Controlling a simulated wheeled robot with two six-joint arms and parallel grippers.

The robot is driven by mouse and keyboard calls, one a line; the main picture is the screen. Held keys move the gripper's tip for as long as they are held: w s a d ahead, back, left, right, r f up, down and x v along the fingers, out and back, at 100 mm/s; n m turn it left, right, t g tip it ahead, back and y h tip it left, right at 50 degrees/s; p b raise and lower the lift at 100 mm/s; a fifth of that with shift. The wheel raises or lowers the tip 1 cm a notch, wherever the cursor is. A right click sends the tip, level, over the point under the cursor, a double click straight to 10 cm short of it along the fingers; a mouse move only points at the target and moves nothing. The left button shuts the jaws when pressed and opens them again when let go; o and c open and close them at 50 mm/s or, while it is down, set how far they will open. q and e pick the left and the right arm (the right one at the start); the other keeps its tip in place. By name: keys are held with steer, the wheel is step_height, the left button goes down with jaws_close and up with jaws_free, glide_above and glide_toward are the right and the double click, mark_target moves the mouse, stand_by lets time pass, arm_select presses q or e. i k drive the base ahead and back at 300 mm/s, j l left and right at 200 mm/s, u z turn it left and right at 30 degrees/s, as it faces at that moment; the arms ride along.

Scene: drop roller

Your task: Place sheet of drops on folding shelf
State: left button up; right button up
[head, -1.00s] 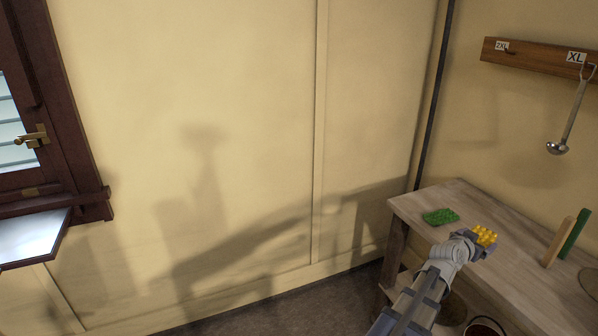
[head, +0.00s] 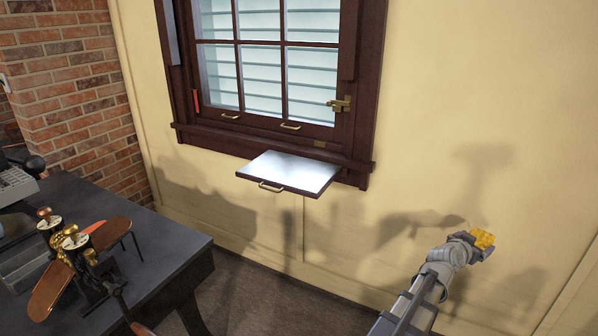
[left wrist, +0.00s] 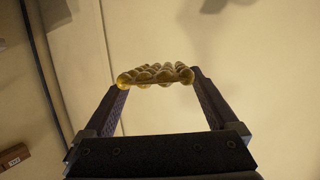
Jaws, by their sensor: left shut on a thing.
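My left gripper (head: 478,246) is at the lower right of the head view, in front of the yellow wall. It is shut on a yellow sheet of drops (head: 485,239). In the left wrist view the sheet (left wrist: 156,76) is seen edge-on as a row of rounded drops between the two fingers. The folding shelf (head: 292,171) is a flat, pale metal-topped board below the window, with a brass handle on its front edge. Its top is bare. The gripper is to the right of the shelf and apart from it. My right gripper is not in view.
A window (head: 266,58) with a dark wooden frame is above the shelf. A dark table (head: 165,246) with a brass-knobbed roller device (head: 75,240) stands at the left, by a brick wall (head: 75,95). The floor between table and wall is clear.

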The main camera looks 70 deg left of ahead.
mark_target(297, 170)
steer(key=u, duration=1.4)
